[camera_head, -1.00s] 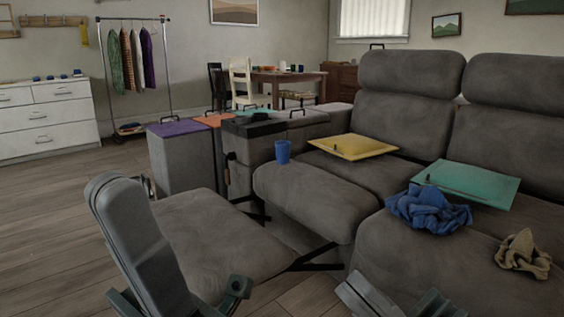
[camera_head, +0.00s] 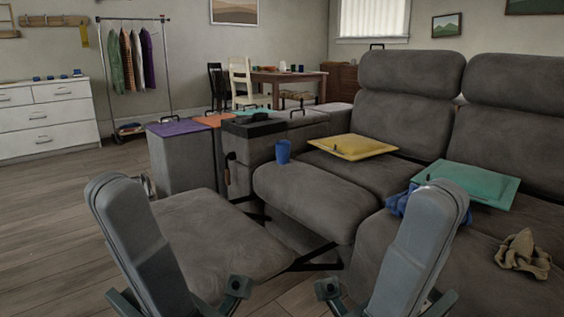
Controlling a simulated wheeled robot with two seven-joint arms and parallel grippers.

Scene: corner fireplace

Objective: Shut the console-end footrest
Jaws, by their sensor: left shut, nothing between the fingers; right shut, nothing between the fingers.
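The console-end footrest (camera_head: 225,245) is a grey padded panel. It stands out from the front of the sofa's left seat (camera_head: 315,195), below the cushion's level, with a gap between. A black metal linkage (camera_head: 315,261) shows at its right edge. My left gripper (camera_head: 106,186) is shut and empty, pointing up at the footrest's left side in the picture and hiding part of its near left. My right gripper (camera_head: 450,192) is shut and empty, in front of the right seat, to the right of the footrest. I cannot tell that either touches anything.
The console (camera_head: 252,126) with a black tray stands left of the seat, beside boxes with purple (camera_head: 180,128) and orange tops. Floor at left is clear.

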